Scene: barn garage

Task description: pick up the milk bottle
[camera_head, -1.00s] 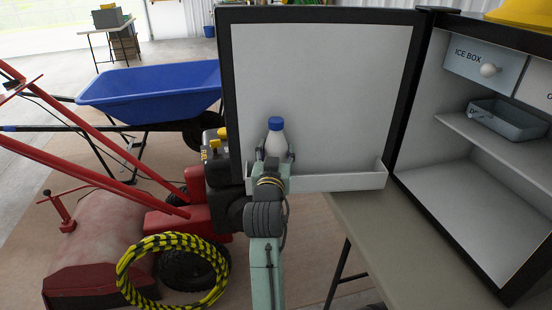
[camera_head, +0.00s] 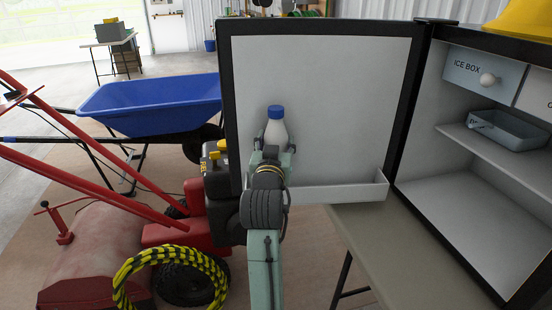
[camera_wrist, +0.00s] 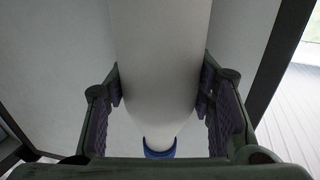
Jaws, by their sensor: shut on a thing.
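The milk bottle (camera_head: 276,129) is white with a blue cap and stands upright in front of the open fridge door's inner face. My gripper (camera_head: 274,144) is shut on its body, one finger on each side. In the wrist view the bottle (camera_wrist: 160,60) fills the middle between the two finger pads of my gripper (camera_wrist: 160,92), with its blue cap at the bottom. The bottle's lower part is hidden behind my gripper in the head view. It appears higher than the white door shelf (camera_head: 340,188).
The open fridge (camera_head: 470,190) stands at the right on a table (camera_head: 375,240), with a drawer (camera_head: 482,75) and a grey tray (camera_head: 508,130) inside. A blue wheelbarrow (camera_head: 150,105), a red machine (camera_head: 100,265) and a yellow-black coil (camera_head: 170,262) are at the left.

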